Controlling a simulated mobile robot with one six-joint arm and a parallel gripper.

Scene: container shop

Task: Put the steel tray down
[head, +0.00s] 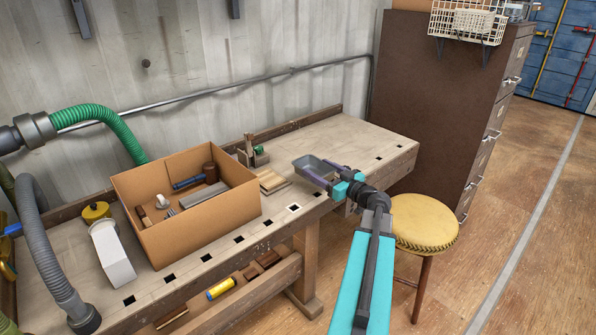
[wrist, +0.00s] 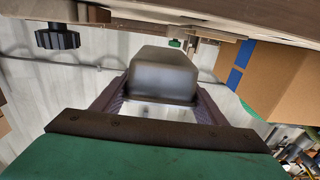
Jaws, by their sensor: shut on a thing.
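The steel tray (head: 311,164) is a small grey rectangular pan at the right part of the workbench (head: 352,143), near its front edge in the head view. My gripper (head: 329,173) is shut on it, with a dark purple finger on each side. In the wrist view, which looks upside down, the tray (wrist: 163,76) sits between the two fingers (wrist: 160,98). The bench shows along the top of that picture, beyond the tray. I cannot tell how large any gap between the tray and the bench top is.
A cardboard box (head: 205,224) with tools stands left on the bench. Wooden slats (head: 271,181) and a small wooden holder (head: 253,153) lie between it and the tray. The bench's right end is clear. A yellow stool (head: 424,222) and brown cabinet (head: 440,90) stand to the right.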

